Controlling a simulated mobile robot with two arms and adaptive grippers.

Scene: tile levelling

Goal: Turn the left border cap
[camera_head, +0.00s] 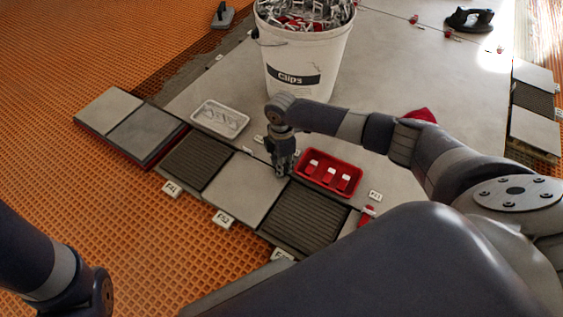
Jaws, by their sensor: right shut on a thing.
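My right gripper (281,172) points down at the joint between a plain grey tile (240,188) and a dark ribbed tile (305,218). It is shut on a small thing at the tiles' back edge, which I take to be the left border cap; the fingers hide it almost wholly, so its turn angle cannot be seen. Of my left arm only a link shows at the lower left; its gripper is out of view.
A red tray (329,190) with white and red pieces lies just right of the gripper. A white bucket of clips (306,80) stands behind. More tiles (110,107) are stacked at left. Small labels (223,219) line the front edge.

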